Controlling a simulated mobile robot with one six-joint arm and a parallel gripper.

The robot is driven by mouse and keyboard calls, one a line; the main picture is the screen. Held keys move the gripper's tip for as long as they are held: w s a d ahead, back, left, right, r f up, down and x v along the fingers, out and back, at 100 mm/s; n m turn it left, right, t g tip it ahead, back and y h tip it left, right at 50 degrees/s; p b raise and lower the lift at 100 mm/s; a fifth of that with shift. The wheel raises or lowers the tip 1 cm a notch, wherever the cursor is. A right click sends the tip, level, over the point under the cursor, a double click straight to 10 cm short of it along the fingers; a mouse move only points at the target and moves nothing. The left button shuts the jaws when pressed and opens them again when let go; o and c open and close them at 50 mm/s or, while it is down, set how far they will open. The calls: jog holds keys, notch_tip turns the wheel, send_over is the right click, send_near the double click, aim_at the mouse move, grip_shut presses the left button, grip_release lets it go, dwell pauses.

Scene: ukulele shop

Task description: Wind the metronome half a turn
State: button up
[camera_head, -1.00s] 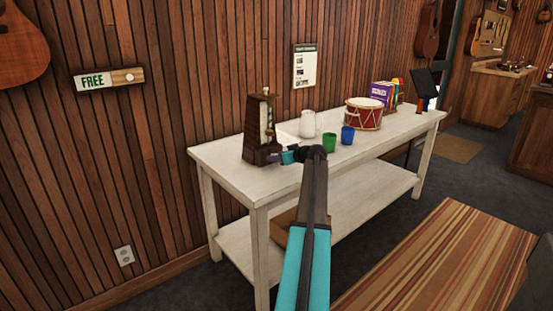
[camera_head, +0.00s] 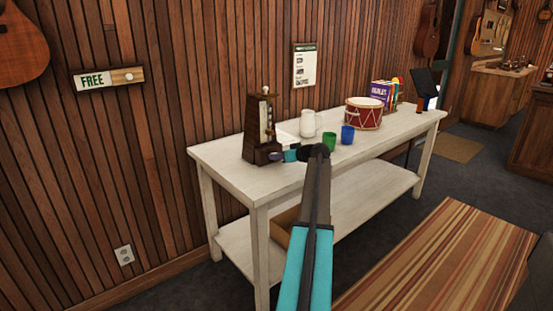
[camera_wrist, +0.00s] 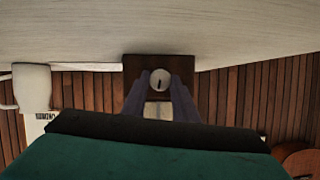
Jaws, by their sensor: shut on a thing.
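The metronome (camera_head: 257,127) is a dark brown, tapered wooden case with a pale front, upright on the near left end of the white table. In the wrist view, which is upside down, the metronome's dark base (camera_wrist: 130,72) shows with a round, pale winding key (camera_wrist: 160,80) bearing a dark slot-like mark. My gripper (camera_head: 276,156) is at the right side of the metronome's base. In the wrist view my gripper (camera_wrist: 160,90) has its two grey fingers on either side of the key, shut on it. My arm hides part of the tabletop.
The white table (camera_head: 215,152) also holds a white jug (camera_head: 308,124), a green cup (camera_head: 329,142), a blue cup (camera_head: 347,135), a red drum (camera_head: 364,115) and books (camera_head: 381,94). A wood-panelled wall stands behind it. A striped rug (camera_head: 430,260) lies in front.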

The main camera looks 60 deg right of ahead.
jog(key=m, duration=0.1)
jog(key=m+y, duration=0.1)
jog(key=m+t+y, duration=0.1)
jog(key=shift+w+d+r, duration=0.15)
jog(key=shift+w+d, duration=0.1)
jog(key=shift+w, duration=0.05)
jog(key=shift+s+m+t+y, duration=0.1)
jog(key=shift+m+t+y, duration=0.6)
jog(key=shift+m, duration=1.1)
jog(key=o, duration=1)
jog(key=shift+s+d+f, duration=0.1)
jog(key=shift+f, duration=0.1)
jog(key=shift+s, duration=0.1)
